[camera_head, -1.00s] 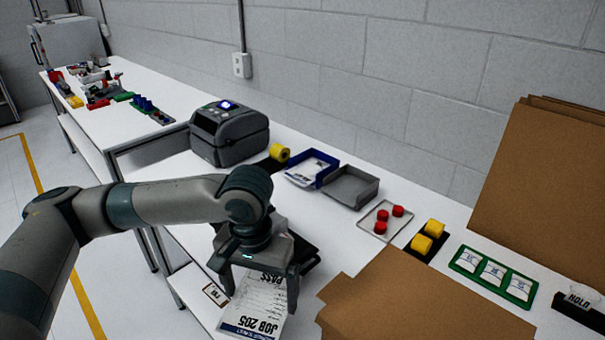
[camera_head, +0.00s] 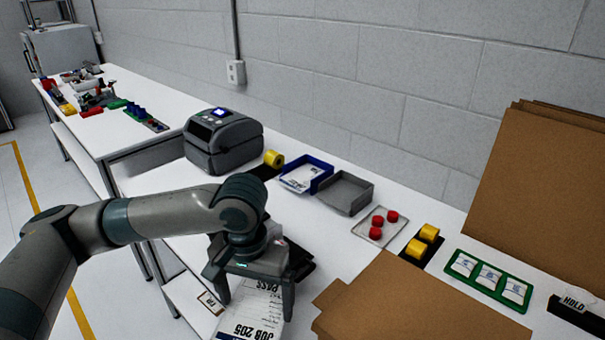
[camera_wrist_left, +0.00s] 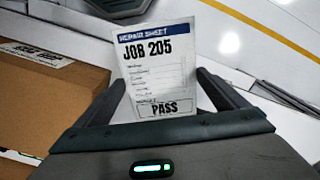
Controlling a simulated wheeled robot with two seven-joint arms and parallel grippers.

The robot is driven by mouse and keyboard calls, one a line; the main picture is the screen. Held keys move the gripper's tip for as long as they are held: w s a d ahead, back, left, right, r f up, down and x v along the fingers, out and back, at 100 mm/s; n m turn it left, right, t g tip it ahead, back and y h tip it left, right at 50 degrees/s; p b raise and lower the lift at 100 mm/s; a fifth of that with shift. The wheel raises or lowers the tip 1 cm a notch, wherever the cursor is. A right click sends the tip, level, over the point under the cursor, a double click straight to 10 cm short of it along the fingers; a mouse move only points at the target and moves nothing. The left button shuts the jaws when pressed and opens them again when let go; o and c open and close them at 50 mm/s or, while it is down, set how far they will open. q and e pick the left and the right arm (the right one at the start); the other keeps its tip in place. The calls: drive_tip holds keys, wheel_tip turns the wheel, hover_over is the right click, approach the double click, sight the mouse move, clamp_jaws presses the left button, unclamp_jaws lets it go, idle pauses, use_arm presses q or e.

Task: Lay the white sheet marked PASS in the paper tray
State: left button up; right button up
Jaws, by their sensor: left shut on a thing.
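The white sheet marked PASS (camera_head: 250,309) has a dark blue band and JOB 205 printed on it. My left gripper (camera_head: 253,300) is shut on this sheet at its PASS end, and the sheet extends toward the bottom of the head view. In the left wrist view the sheet (camera_wrist_left: 158,68) stands out between the two fingers (camera_wrist_left: 160,85). Two open trays stand near the wall: a blue tray (camera_head: 320,180) with white paper in it and an empty-looking grey tray (camera_head: 345,193). My right gripper is not in view.
A grey label printer (camera_head: 222,140) and a yellow roll (camera_head: 273,159) stand left of the trays. Red pieces (camera_head: 377,222), yellow rolls (camera_head: 423,241) and a green holder (camera_head: 488,279) lie to the right. Cardboard (camera_head: 410,305) covers the front right. Bare white tabletop lies before the trays.

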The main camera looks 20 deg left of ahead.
sight(253, 317)
use_arm(q)
drive_tip(key=shift+s+f, duration=0.25)
drive_tip(key=shift+f, duration=0.45)
drive_tip(key=shift+s+f, duration=0.3)
drive_tip(key=shift+f, duration=0.4)
drive_tip(key=shift+s+f, duration=0.25)
drive_tip(key=shift+f, duration=0.45)
drive_tip(key=shift+a, duration=0.1)
